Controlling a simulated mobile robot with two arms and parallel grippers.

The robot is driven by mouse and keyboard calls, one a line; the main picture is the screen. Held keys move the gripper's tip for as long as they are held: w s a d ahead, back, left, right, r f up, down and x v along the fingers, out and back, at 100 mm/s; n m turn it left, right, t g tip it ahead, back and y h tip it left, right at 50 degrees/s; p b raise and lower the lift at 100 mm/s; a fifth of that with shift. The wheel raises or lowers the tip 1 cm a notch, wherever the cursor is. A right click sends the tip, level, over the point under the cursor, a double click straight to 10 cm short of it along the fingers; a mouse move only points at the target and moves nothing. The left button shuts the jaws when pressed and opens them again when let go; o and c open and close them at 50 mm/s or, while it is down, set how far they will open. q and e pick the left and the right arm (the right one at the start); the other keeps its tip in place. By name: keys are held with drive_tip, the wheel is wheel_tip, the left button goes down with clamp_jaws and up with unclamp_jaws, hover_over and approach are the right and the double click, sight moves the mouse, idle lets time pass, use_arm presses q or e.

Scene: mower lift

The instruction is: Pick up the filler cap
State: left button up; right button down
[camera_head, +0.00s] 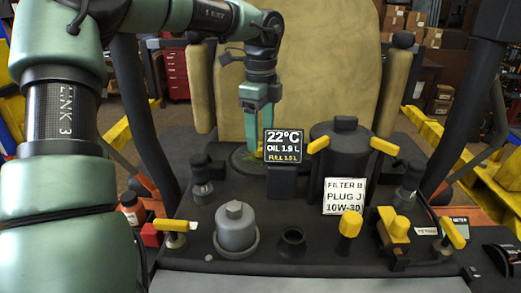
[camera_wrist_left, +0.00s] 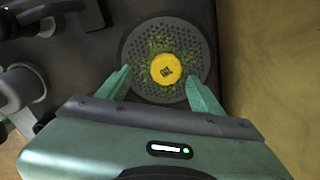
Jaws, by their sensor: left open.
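The filler cap is a round yellow cap with a dark mark on top, and it shows in the left wrist view (camera_wrist_left: 166,68). It sits on a dark round perforated plate (camera_wrist_left: 140,85) strewn with green bits. In the head view only a small yellow part of the cap (camera_head: 259,152) shows below the gripper, behind the display. My left gripper (camera_head: 255,138) points down over the cap and is open. In the left wrist view its fingertips (camera_wrist_left: 159,76) stand on either side of the cap, with gaps showing. My right gripper is not in view.
A dark canister with yellow clips (camera_head: 340,155) is to the right. A grey filter (camera_head: 236,228), a black funnel-like cup (camera_head: 292,243) and a yellow-topped plug (camera_head: 350,224) stand nearer. A tan seat (camera_head: 310,70) rises behind.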

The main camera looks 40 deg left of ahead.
sight(261, 145)
use_arm(q)
drive_tip(key=f, duration=0.1)
drive_tip(key=f+b, duration=0.1)
drive_tip(key=f, duration=0.1)
drive_tip(key=shift+w+a+f, duration=0.25)
drive_tip(key=shift+w+a+f+b, duration=0.15)
drive_tip(key=shift+w+f+b, duration=0.15)
drive_tip(key=shift+f, duration=0.35)
drive_tip(key=shift+s+r, duration=0.1)
drive_tip(key=shift+s, duration=0.15)
drive_tip(key=c, duration=1.4)
drive_tip(key=shift+c, duration=0.2)
drive_tip(key=shift+r, duration=0.1)
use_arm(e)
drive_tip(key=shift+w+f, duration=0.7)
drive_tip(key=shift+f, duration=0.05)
